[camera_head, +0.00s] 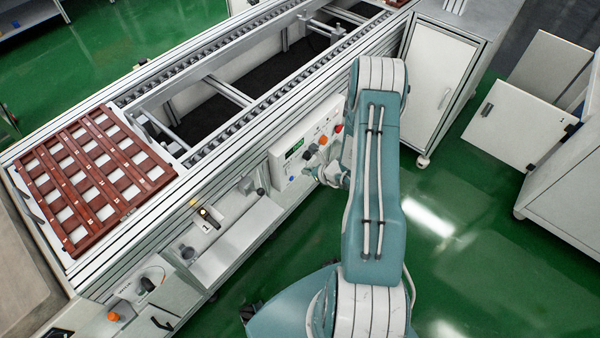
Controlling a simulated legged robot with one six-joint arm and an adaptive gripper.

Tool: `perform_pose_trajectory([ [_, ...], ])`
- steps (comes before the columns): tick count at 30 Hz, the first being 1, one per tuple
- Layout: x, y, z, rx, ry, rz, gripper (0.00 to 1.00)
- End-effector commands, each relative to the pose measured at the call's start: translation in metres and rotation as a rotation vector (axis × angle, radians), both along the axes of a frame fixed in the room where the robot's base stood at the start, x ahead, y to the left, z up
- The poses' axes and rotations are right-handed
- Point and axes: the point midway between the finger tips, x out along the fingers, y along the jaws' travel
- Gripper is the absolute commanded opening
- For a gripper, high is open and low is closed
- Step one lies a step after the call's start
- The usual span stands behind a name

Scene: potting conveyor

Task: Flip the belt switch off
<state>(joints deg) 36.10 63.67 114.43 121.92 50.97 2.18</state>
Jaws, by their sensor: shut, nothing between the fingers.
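A white control box (283,165) is mounted on the side of the conveyor frame. It carries a small green display (294,148), an orange button (323,139), a red button (338,128) and a blue button (291,179). My gripper (311,160) is shut and empty, close in front of the box's face, below the orange button. I cannot tell whether it touches the box. The belt switch cannot be made out; the gripper and wrist cover part of the panel.
The conveyor rails (250,112) run diagonally behind the box. A red-brown grid tray (88,213) lies on the near left end. A shelf (240,238) with small items is below left. White cabinets (437,80) stand at right. Green floor (470,220) is open on the right.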

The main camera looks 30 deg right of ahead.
Motion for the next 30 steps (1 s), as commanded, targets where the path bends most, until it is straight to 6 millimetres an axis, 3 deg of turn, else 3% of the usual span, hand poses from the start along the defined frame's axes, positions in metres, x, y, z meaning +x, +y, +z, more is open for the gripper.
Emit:
perform_pose_trajectory([
  [4, -0.017, -0.008, 0.024, -0.001, -0.001, -0.005, 0.0],
  [10, -0.029, -0.011, 0.041, -0.002, -0.001, -0.003, 0.0],
  [30, -0.03, -0.009, 0.047, -0.007, -0.006, 0.015, 0.0],
])
